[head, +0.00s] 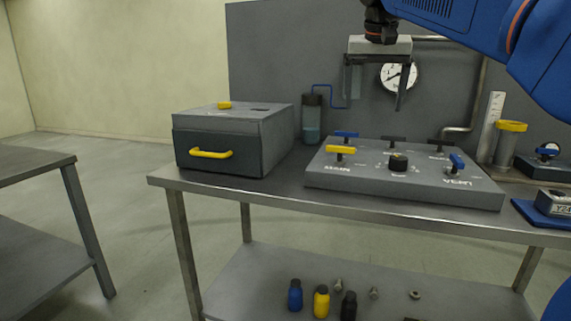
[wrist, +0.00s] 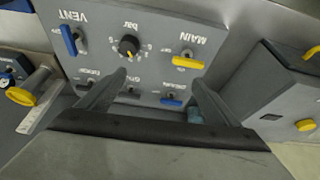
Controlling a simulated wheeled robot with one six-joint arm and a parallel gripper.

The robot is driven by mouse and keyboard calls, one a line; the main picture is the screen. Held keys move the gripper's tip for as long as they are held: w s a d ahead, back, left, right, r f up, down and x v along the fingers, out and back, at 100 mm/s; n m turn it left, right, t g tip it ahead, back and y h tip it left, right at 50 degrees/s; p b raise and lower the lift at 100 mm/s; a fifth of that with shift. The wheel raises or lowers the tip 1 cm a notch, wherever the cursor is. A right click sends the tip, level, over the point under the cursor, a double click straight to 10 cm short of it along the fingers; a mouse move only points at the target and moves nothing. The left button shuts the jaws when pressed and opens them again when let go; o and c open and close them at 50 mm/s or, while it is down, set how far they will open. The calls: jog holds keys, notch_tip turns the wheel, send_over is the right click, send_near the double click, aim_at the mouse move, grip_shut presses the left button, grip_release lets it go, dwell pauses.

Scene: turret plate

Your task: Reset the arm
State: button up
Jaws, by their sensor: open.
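My gripper (head: 373,98) hangs at the upper right of the head view, in front of the grey back panel and above the valve panel (head: 400,188). Its two fingers point down, stand wide apart and hold nothing. In the wrist view my gripper (wrist: 160,78) shows its open fingers, with the valve panel (wrist: 150,62) beyond them. The panel carries a yellow MAIN handle (head: 341,150), a black bar knob (head: 398,162), a blue VENT handle (head: 457,163) and several smaller handles behind. The fingers appear clear of the panel.
A grey box (head: 270,135) with a yellow-handled drawer stands left on the steel table (head: 270,193). A round gauge (head: 388,76) is on the back panel behind my gripper. A yellow-topped cylinder (head: 507,145) stands right.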

jog(key=s+d+f+n, duration=0.1)
jog(key=s+d+f, duration=0.2)
jog(key=s+f, duration=1.3)
jog(key=s+d+f+n+y, duration=0.1)
jog(key=s+d+f, duration=0.3)
jog(key=s+f, duration=1.2)
notch_tip(320, 180, down, 7)
jog(key=shift+s+d+n+t, duration=0.2)
jog(key=shift+s+n+t, duration=0.1)
jog(key=shift+s+n, duration=0.15)
